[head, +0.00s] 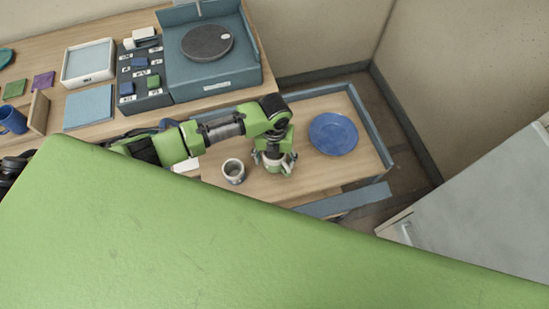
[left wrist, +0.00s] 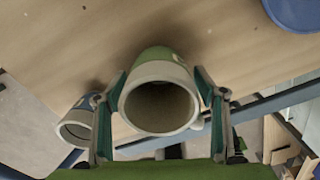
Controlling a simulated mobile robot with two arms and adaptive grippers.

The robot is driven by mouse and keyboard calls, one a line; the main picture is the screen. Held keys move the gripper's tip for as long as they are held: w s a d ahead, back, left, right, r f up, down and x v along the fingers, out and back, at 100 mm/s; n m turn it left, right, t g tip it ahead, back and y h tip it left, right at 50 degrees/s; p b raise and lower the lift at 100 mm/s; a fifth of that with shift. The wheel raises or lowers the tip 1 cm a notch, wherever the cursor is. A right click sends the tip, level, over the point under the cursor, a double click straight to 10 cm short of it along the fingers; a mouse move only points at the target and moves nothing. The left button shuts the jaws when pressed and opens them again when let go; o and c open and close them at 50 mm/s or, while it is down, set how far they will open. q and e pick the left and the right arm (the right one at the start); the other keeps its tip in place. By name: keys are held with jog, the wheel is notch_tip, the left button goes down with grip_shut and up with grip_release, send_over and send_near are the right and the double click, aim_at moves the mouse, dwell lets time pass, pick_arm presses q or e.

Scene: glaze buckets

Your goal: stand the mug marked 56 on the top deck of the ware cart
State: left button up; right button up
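A green mug with a cream rim (left wrist: 160,100) stands upright between the fingers of my left gripper (left wrist: 161,85), its mouth toward the wrist camera. The fingertips appear to touch both sides. In the head view my left gripper (head: 274,160) is low over the wooden top deck of the ware cart (head: 300,180), and the pale mug (head: 284,165) is partly hidden by it. A second mug, cream-rimmed and greyish blue (head: 233,171), stands just left of it; it also shows in the left wrist view (left wrist: 75,127). I cannot read 56 on either mug. My right gripper is out of view.
A blue plate (head: 333,133) lies on the deck right of the gripper. A blue-grey rail (head: 370,125) edges the cart. The workbench behind holds a turntable (head: 207,43), a white tray (head: 89,63) and a blue mug (head: 12,119). A grey cabinet (head: 490,215) stands at right.

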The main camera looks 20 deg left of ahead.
pick_arm(q)
jog(key=shift+r, duration=0.2)
notch_tip(320, 180, up, 12)
jog(key=b, duration=0.1)
dwell(0.3)
dwell(0.4)
